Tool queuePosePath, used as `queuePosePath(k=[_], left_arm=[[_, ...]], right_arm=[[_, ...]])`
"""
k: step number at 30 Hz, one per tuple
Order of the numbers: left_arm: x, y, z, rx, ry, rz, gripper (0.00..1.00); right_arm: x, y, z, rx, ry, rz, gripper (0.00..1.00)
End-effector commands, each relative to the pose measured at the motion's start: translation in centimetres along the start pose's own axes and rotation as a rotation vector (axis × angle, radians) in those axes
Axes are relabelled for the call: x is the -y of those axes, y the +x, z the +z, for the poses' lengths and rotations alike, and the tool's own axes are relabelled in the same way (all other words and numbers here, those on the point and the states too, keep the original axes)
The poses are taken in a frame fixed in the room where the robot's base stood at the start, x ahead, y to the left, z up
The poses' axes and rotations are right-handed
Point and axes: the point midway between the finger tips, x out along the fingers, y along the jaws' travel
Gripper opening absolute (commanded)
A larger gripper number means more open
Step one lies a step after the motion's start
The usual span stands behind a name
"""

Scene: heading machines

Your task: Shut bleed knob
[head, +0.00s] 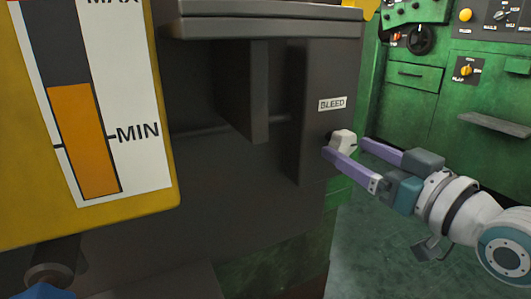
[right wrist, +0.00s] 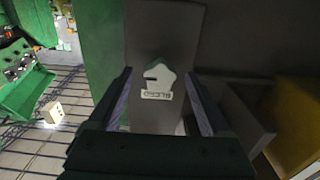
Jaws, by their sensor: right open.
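The bleed knob (head: 343,139) is a small pale knob on the dark grey panel, just below the BLEED label (head: 332,104). It also shows in the right wrist view (right wrist: 158,74), with a dark slot mark on its face and the label (right wrist: 156,95) beside it. My right gripper (head: 347,149) is open, with its purple fingers reaching the knob from the right. In the right wrist view the fingers stand on either side of the knob, with gaps visible. I cannot tell whether either finger touches it. My left gripper is not in view.
A yellow level gauge (head: 160,195) with an orange column and a MIN mark stands at the left. A dark ledge (head: 260,27) juts out above the knob. Green machine cabinets (head: 405,110) stand behind my right arm. A blue part (head: 45,294) shows at the lower left.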

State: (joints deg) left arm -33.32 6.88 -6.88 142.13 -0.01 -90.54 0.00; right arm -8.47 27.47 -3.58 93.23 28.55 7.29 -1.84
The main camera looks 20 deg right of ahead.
Motion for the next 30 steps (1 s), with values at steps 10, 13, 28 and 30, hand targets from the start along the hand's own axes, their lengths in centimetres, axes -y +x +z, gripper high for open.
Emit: queuePosePath(k=[10, 13, 28, 30], left_arm=[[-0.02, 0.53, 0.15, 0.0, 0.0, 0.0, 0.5], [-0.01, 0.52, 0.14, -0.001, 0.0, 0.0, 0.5], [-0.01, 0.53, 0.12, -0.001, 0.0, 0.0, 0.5], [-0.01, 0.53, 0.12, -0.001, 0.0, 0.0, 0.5]], right_arm=[[0.02, 1.34, -0.02, 0.002, 0.0, 0.0, 0.83], [0.02, 1.32, -0.01, 0.002, 0.0, 0.0, 0.83], [0.02, 1.29, -0.01, 0.001, 0.0, 0.0, 0.26], [0.02, 1.29, -0.01, 0.001, 0.0, 0.0, 0.18]])
